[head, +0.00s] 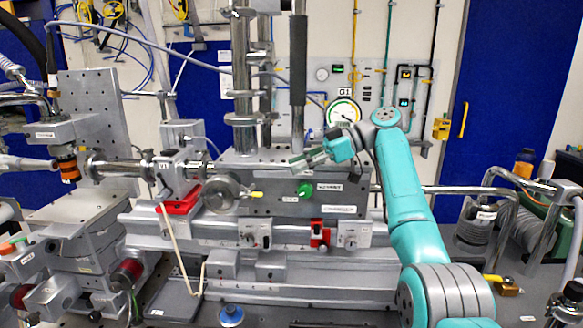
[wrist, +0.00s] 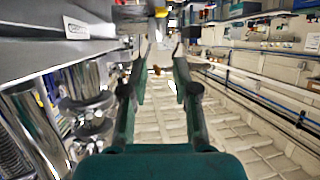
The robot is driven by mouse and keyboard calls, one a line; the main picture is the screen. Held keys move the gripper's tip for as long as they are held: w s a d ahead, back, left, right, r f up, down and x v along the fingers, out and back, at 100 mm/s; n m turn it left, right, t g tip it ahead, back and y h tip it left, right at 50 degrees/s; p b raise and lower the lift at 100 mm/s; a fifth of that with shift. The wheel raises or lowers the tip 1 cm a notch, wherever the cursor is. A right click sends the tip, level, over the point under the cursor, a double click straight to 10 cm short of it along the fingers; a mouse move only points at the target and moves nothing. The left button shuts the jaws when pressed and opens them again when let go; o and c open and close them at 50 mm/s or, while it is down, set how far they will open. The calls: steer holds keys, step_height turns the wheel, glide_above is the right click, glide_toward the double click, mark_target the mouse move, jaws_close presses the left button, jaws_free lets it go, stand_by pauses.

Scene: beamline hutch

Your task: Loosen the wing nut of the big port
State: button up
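A round grey metal port (head: 220,193) sits on the front of the central bench assembly in the head view. A small yellow piece (head: 255,194) sticks out at its right side; it may be the wing nut, but it is too small to be sure. My gripper (head: 308,160) is above and to the right of the port, clear of it, with its fingers pointing left. In the wrist view my gripper (wrist: 163,50) is open, with nothing held between its fingers. A small yellow piece (wrist: 160,12) shows beyond the fingertips at the top edge.
A green knob (head: 305,189) sits below my gripper on the grey block. A tall dark-sleeved post (head: 298,60) stands just behind it. A red block (head: 320,235) is lower on the front. A pressure gauge (head: 343,112) is on the back panel.

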steer(key=c, duration=0.3)
steer(key=shift+f, duration=0.25)
jaws_close()
step_height(320, 180, down, 6)
steer(key=s+a+n+t, duration=0.1)
steer(key=s+n+t, duration=0.1)
steer(key=n+t, duration=0.35)
steer(key=s+n+t+y, duration=0.2)
steer(key=s+n+t, duration=0.3)
steer(key=s, duration=0.6)
steer(key=t, duration=0.1)
glide_toward(247, 187)
steer(key=a, duration=0.4)
steer(key=shift+w+a+r+m, duration=0.1)
steer(key=shift+w+a, duration=0.1)
steer(key=shift+w, duration=0.35)
steer(key=shift+w+a+m, duration=0.15)
steer(key=shift+w+a, duration=0.1)
steer(key=shift+w, duration=0.3)
steer(key=shift+w+a+r+m, duration=0.1)
steer(key=shift+w+a, duration=0.1)
steer(key=shift+w, duration=0.35)
